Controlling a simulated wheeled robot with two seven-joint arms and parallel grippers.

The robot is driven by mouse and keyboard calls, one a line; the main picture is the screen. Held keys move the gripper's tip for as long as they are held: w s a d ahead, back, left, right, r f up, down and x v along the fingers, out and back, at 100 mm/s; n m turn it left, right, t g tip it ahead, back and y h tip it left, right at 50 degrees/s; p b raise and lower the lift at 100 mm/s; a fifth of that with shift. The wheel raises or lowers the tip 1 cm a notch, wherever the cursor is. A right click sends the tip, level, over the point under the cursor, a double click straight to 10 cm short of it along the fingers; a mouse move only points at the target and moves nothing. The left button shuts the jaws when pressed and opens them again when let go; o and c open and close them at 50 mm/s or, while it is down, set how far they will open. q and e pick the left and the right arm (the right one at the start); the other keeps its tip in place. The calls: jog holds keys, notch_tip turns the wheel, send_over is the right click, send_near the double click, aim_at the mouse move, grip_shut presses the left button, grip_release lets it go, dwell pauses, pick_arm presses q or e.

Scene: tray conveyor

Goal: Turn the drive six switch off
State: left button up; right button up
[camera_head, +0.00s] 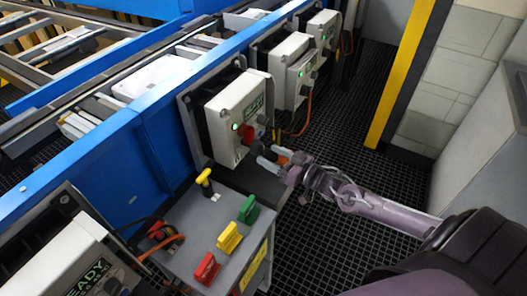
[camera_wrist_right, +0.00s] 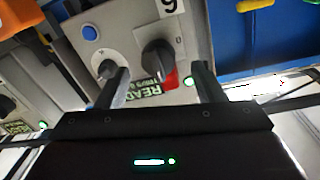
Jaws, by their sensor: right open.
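The drive six box shows in the right wrist view as a light grey panel (camera_wrist_right: 135,38) with part of a "6" label at its top edge. Its large black rotary switch (camera_wrist_right: 158,58) has a red part at its lower right side. My right gripper (camera_wrist_right: 162,70) is open, with one finger on each side of this switch; I cannot tell if they touch it. My left gripper is out of view.
A smaller knob (camera_wrist_right: 107,68) and a blue button (camera_wrist_right: 89,32) sit beside the switch. A grey cabinet (camera_head: 195,222) with red, yellow and green handles stands below. More drive boxes (camera_head: 290,72) line the blue conveyor rail (camera_head: 110,155). The black grid floor (camera_head: 335,140) is clear.

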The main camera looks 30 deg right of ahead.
aim_at(263, 152)
jog(key=x, duration=0.2)
jog(key=shift+w+a, duration=0.1)
jog(key=shift+w, duration=0.2)
jog(key=shift+w+a+f, duration=0.1)
jog(key=shift+w+a, duration=0.15)
jog(key=shift+w, duration=0.3)
jog(key=c, duration=1)
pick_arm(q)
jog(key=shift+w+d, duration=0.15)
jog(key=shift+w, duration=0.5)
pick_arm(e)
jog(key=shift+o, duration=0.2)
